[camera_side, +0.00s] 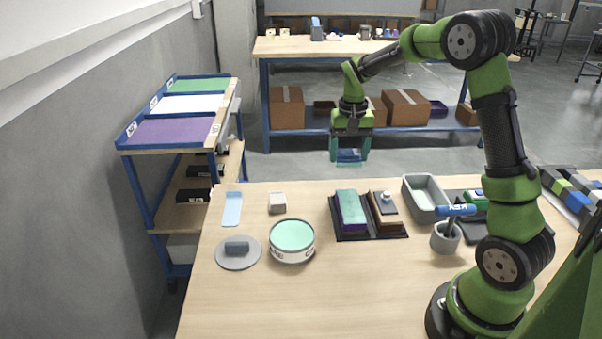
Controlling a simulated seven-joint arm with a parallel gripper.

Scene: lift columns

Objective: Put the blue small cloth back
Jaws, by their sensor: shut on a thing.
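My gripper (349,158) hangs from the green arm with its teal fingers pointing down, past the far edge of the near table. It is shut on a small blue thing (349,154), which looks like the blue small cloth. The fingers partly hide it, and its exact shape is too small to tell. In this view it shows in front of the gap between the near table and the back bench, clear of the near tabletop.
The near wooden table (330,290) holds a light-blue flat piece (232,208), a round tin (292,240), a black tray (370,232) and a grey bin (425,197). A shelf rack (130,145) with green, white and purple panels stands left. A bench (300,46) stands behind.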

